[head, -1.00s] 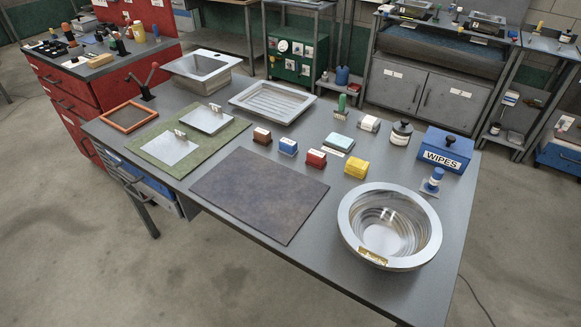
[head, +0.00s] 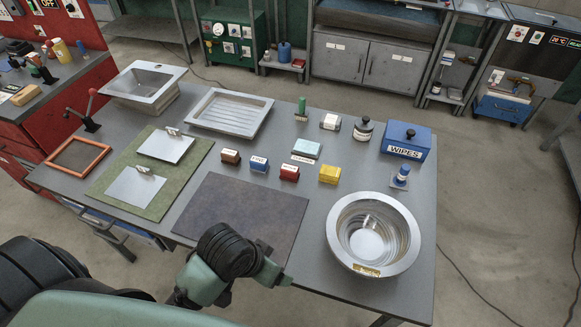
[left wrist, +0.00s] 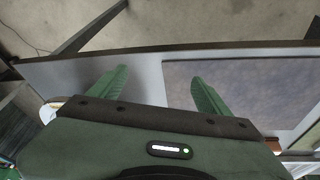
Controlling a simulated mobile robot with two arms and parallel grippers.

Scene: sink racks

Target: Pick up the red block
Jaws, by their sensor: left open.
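The red block (head: 289,174), with a white label on top, stands on the grey table beyond the dark mat, between the blue block (head: 259,165) and the yellow block (head: 329,175). My left gripper (head: 272,272) is over the front edge of the table, nearer than the red block and apart from it. In the left wrist view its two green fingers (left wrist: 155,88) are spread with nothing between them. The red block cannot be made out in that view. My right gripper is not in view.
The dark mat (head: 240,218) lies flat between my left gripper and the blocks. A steel bowl (head: 334,225) stands at the right front. A brown block (head: 231,157) and a pale teal sponge-like block (head: 306,149) are close by. The blue wipes box (head: 406,141) is behind right.

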